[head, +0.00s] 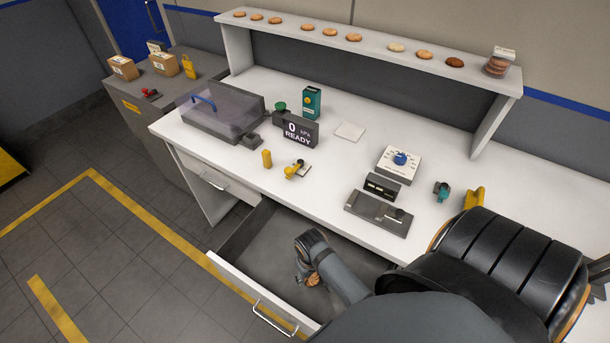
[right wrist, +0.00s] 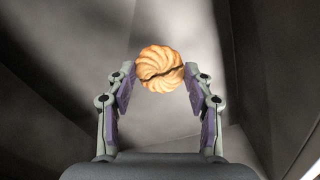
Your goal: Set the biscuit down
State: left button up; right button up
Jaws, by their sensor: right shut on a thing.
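My right gripper (head: 307,277) reaches down into the open drawer (head: 228,280) below the worktop. It is shut on a golden, swirl-ridged biscuit (head: 314,279). In the right wrist view the biscuit (right wrist: 159,67) sits between the two fingertips of the gripper (right wrist: 159,72), with a dark line running across its face. Grey surfaces show behind it; I cannot tell whether the biscuit touches the drawer floor. My left gripper is not in view.
The worktop (head: 340,155) holds a clear-lidded case (head: 222,112), a READY display (head: 297,131), a blue-knobbed dial box (head: 399,163) and a dark flat device (head: 378,214). Several biscuits line the upper shelf (head: 375,50). The visible drawer floor looks otherwise bare.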

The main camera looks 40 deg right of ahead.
jog(key=w+f, duration=0.2)
jog(key=f, duration=0.1)
jog(key=shift+w, duration=0.2)
jog(key=f, duration=0.4)
jog(key=shift+w+b, duration=0.3)
jog(key=shift+w, duration=0.1)
jog(key=shift+s, duration=0.1)
jog(key=o, duration=0.7)
jog(key=shift+o, duration=0.2)
notch_tip(320, 180, up, 12)
jog(key=shift+r+p, duration=0.1)
jog(key=shift+p, duration=0.25)
